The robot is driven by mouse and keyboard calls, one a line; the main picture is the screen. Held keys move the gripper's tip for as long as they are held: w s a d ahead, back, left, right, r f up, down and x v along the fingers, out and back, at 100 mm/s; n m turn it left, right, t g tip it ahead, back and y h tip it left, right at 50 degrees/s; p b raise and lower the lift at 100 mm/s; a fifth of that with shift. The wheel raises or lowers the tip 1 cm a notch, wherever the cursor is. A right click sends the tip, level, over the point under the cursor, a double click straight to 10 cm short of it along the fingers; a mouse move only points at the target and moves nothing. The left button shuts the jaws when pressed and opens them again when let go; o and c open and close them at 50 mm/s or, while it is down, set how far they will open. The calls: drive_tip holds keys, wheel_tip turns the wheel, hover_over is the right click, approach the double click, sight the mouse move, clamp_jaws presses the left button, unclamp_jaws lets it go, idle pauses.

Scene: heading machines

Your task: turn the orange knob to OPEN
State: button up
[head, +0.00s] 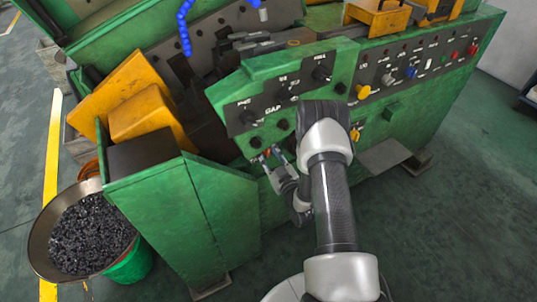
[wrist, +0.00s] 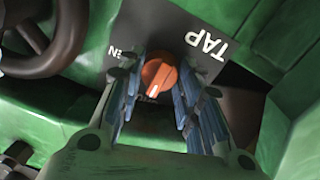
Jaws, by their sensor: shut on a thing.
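The orange knob (wrist: 158,76) sits on a dark panel plate marked TAP (wrist: 208,43) in the wrist view. Its white pointer mark faces down in that picture, towards a small label that is partly hidden and unreadable. Letters ending in EN show to the left of the knob, partly covered by a finger. My gripper (wrist: 156,85) has one finger on each side of the knob and is shut on it. In the head view my gripper (head: 268,156) is at the lower front of the green machine, where the knob is hardly visible.
A dark handwheel (wrist: 45,40) is at the upper left of the wrist view. In the head view, a panel marked GAP (head: 272,110) with several black knobs is above my gripper. A round pan of dark metal pieces (head: 85,232) stands at the left.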

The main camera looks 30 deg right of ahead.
drive_tip(key=shift+c, duration=0.6)
drive_tip(key=shift+m, duration=0.3)
drive_tip(key=m, duration=0.7)
drive_tip(key=shift+m+g+b, duration=0.3)
drive_tip(key=shift+m+b, duration=0.05)
drive_tip(key=shift+m, duration=0.05)
drive_tip(key=m, duration=0.4)
drive_tip(key=shift+d+r+y, duration=0.1)
drive_tip(key=shift+y, duration=0.2)
drive_tip(key=shift+m+y, duration=0.3)
drive_tip(key=shift+m, duration=1.9)
